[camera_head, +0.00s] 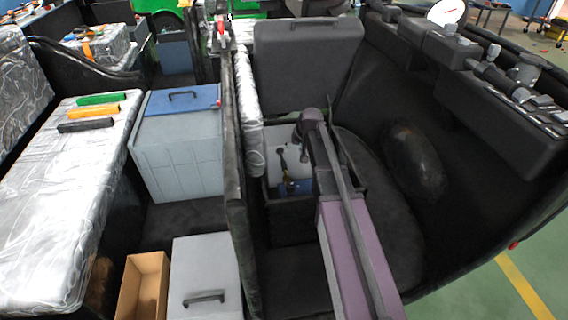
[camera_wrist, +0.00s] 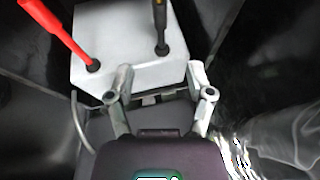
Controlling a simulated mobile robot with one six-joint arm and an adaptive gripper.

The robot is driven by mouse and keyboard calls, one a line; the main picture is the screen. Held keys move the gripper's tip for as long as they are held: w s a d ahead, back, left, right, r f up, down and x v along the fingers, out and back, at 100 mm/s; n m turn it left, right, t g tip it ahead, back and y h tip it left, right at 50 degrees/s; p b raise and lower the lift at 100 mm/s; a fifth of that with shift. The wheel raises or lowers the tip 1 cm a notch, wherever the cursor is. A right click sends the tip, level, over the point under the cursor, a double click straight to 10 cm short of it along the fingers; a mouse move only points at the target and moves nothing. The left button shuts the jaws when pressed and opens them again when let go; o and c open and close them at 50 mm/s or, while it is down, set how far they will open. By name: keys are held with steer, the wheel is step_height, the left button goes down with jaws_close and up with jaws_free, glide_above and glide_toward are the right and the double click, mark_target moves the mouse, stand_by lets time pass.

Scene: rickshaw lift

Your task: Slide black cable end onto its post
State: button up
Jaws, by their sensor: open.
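The pale battery box (camera_wrist: 130,62) fills the upper middle of the wrist view. A black cable end with a yellowish stripe (camera_wrist: 160,18) stands at its right. Its lower tip meets a dark round post (camera_wrist: 162,49); I cannot tell whether it is seated or only touching. A red cable end (camera_wrist: 58,32) reaches a second dark post (camera_wrist: 93,66) at the left. My gripper (camera_wrist: 161,80) is open and empty, with its fingers apart at the box's near edge. In the head view the battery (camera_head: 275,150) is partly hidden by my arm.
The battery sits in a black bin (camera_head: 288,222) inside a dark compartment, with a dark wall panel (camera_head: 237,185) close on its left. A grey cooler with a blue lid (camera_head: 178,150) and a silver padded bench (camera_head: 55,190) lie farther left.

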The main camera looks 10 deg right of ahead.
mark_target(285, 164)
steer(key=shift+f, duration=0.15)
steer(key=b+x, duration=1.2)
steer(key=x, duration=0.1)
steer(key=shift+w+f, duration=0.1)
steer(key=shift+f, duration=0.15)
stand_by(0.6)
